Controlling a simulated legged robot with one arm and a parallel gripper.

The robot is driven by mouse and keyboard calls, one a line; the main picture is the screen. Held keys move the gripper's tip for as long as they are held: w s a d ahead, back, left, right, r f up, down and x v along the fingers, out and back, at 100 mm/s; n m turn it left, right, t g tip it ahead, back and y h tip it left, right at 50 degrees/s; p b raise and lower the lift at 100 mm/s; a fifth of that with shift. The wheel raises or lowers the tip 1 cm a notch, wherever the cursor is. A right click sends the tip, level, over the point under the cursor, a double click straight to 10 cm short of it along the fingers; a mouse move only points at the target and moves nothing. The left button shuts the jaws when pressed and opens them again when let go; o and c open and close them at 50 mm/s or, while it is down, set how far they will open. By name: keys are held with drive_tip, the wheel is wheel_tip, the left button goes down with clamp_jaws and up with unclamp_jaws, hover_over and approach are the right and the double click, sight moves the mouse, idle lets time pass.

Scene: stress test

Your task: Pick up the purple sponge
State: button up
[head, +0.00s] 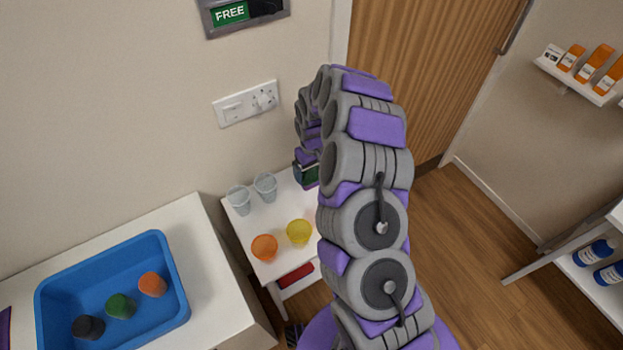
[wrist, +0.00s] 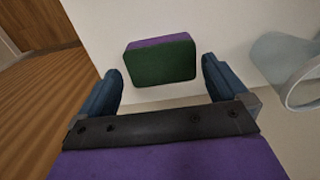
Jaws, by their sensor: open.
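The sponge (wrist: 160,62) shows in the wrist view, with a dark green broad face and a purple strip along its upper edge. It is against a white surface, between and slightly beyond the fingertips of my gripper (wrist: 160,76). The two dark blue fingers are apart, one on each side of the sponge, with a visible gap on both sides. In the head view my arm hides most of that spot; a small green patch shows by my gripper (head: 307,172) at the white table.
The small white table holds two clear cups (head: 240,200), an orange cup (head: 264,248) and a yellow cup (head: 299,232). A clear cup (wrist: 285,70) is right of the gripper in the wrist view. A blue tray (head: 172,262) with several lumps stands left. Wooden floor is open at right.

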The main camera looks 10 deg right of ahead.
sight(311, 175)
wheel_tip(311, 175, down, 4)
drive_tip(key=shift+w+a+r+b, duration=0.1)
drive_tip(key=shift+w+b, duration=0.05)
drive_tip(key=shift+b, duration=0.3)
drive_tip(key=shift+c, duration=0.2)
drive_tip(key=c, duration=0.6)
wheel_tip(311, 175, up, 10)
drive_tip(key=shift+r+p, duration=0.1)
drive_tip(key=shift+p, duration=1.05)
